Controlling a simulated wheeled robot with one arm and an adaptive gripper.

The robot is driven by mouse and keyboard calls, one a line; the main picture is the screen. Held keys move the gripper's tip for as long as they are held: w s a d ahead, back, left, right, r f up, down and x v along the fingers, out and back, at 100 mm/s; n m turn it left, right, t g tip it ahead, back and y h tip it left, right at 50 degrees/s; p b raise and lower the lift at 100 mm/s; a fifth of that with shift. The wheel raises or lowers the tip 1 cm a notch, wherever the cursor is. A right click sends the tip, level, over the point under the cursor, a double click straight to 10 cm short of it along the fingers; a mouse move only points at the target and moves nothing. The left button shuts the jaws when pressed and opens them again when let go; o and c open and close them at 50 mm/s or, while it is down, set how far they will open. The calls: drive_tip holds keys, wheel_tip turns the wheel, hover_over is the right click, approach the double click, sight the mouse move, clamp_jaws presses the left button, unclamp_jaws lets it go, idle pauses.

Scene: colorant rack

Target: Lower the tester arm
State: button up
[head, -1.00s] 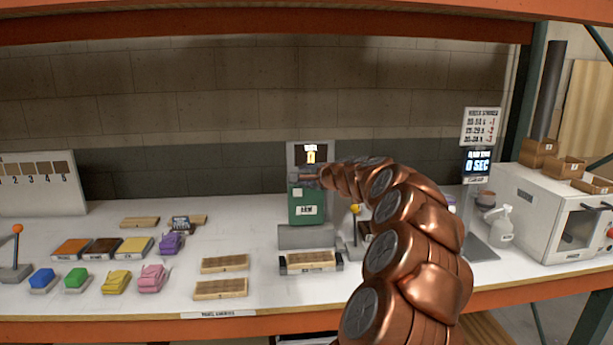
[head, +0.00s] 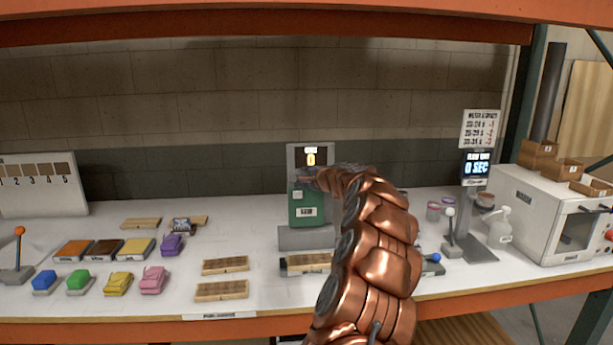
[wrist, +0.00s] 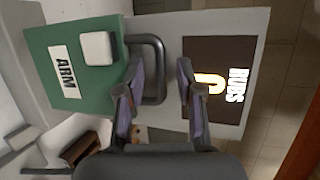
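The tester arm (head: 306,208) is a green block labelled ARM on a grey tester stand, under a RUBS display (head: 310,157) showing 0. In the wrist view the green block (wrist: 85,75) has a pale square button and a dark grey loop handle (wrist: 158,48). My gripper (wrist: 160,78) is open at this handle. One finger is at the inside of the loop and the other is beyond its outer bar, with the bar between them. In the head view my gripper (head: 312,181) is small and partly hidden at the top of the green block.
A wooden sample block (head: 306,262) lies on a dark holder before the tester.

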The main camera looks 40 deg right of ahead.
drive_tip(key=shift+w, duration=0.4)
drive_tip(key=shift+f, duration=0.1)
clamp_jaws()
idle(0.5)
